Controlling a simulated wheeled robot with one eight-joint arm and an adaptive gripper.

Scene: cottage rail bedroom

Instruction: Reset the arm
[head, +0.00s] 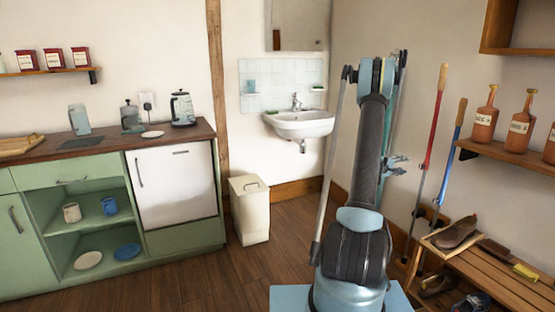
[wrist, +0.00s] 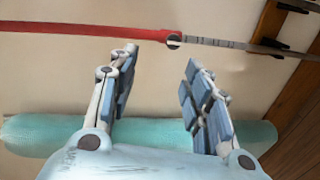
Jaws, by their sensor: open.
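My arm stands raised in the right half of the head view, folded with its elbow high. My gripper (head: 398,163) shows partly behind the arm, to its right, with its fingers toward the right wall. In the wrist view my gripper (wrist: 163,62) has its two fingers wide apart. I see only pale wall between the fingertips, and nothing gripped. The arm hides much of the gripper's base in the head view.
A red-handled pole (head: 435,118) and a blue-handled pole (head: 455,130) lean right of my gripper; the red handle crosses the wrist view (wrist: 80,28). A wooden bench (head: 495,280) with shoes and a shelf (head: 510,155) with bottles stand right. Floor (head: 195,275) is clear left.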

